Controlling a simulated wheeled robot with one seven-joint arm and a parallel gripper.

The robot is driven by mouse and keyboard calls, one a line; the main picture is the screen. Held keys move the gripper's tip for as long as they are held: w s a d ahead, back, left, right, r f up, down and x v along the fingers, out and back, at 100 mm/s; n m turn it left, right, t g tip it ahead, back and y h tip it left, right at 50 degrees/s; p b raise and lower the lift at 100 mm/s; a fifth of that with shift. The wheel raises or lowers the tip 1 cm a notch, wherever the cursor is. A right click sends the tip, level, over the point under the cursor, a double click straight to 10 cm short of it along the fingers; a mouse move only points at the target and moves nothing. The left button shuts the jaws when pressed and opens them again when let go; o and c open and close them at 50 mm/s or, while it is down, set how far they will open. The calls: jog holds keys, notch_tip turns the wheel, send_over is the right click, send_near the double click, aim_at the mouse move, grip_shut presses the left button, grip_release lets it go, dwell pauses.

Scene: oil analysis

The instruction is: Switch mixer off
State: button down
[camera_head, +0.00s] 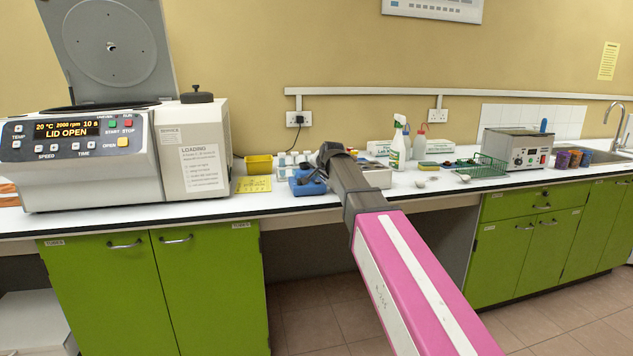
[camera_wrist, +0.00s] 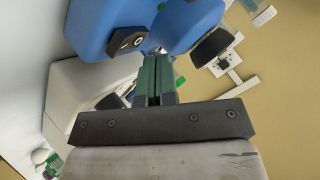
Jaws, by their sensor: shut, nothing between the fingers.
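The mixer is a blue device (camera_head: 306,187) on the bench, partly hidden behind my arm in the head view. In the wrist view its blue body (camera_wrist: 95,22) fills the top. A black rocker switch (camera_wrist: 128,41) with white marks sits on it; which side is pressed I cannot tell. My gripper (camera_wrist: 155,58) is shut and empty, its green fingers pointing at the mixer. The tips are just below and to the right of the switch; contact is not clear. In the head view my gripper (camera_head: 325,157) is dark and small, over the mixer.
A centrifuge (camera_head: 85,158) with its lid open stands at the left. A yellow tray (camera_head: 259,164) and small bottles are behind the mixer. A wall socket (camera_head: 298,119) is above.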

jog(key=shift+r, duration=0.3)
jog(key=shift+s+d+r, duration=0.1)
jog(key=shift+s+r, duration=0.05)
jog(key=shift+r, duration=1.1)
jog(key=shift+s+r, duration=0.15)
jog(key=shift+r, duration=1.1)
